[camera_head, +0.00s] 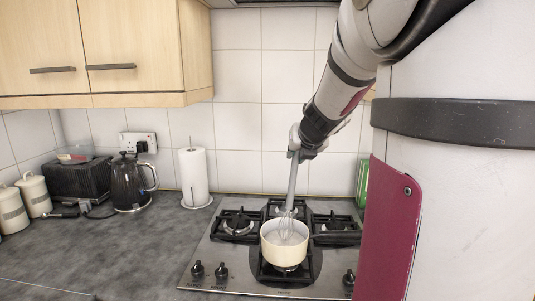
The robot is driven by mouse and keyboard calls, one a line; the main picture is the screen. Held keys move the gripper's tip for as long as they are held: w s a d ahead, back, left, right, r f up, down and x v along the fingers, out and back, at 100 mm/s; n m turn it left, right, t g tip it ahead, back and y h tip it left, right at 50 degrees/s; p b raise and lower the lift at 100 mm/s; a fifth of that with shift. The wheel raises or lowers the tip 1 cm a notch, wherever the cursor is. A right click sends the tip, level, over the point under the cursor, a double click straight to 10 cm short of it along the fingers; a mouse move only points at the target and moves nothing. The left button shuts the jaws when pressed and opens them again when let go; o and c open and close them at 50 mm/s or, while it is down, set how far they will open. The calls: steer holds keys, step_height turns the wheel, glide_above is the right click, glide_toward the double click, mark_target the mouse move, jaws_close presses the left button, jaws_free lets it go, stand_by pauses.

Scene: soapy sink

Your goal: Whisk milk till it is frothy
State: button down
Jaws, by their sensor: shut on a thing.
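My gripper (304,145) is shut on the grey handle of a whisk (292,184), above the hob. The whisk points down, slightly tilted, and its wire end is inside a cream saucepan (270,253). The lowest part of the whisk is hidden by the pan's front wall.
The steel hob (215,252) has several burners and front knobs (221,270). A paper towel roll (194,178), a black kettle (130,183), a toaster (79,178) and white canisters (34,192) stand left. Worktop (110,250) front left is clear. Cupboards (130,50) hang above left.

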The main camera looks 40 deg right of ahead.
mark_target(296, 163)
steer(key=shift+f+b, duration=1.45)
steer(key=shift+f, duration=0.05)
steer(key=shift+w+d, duration=0.1)
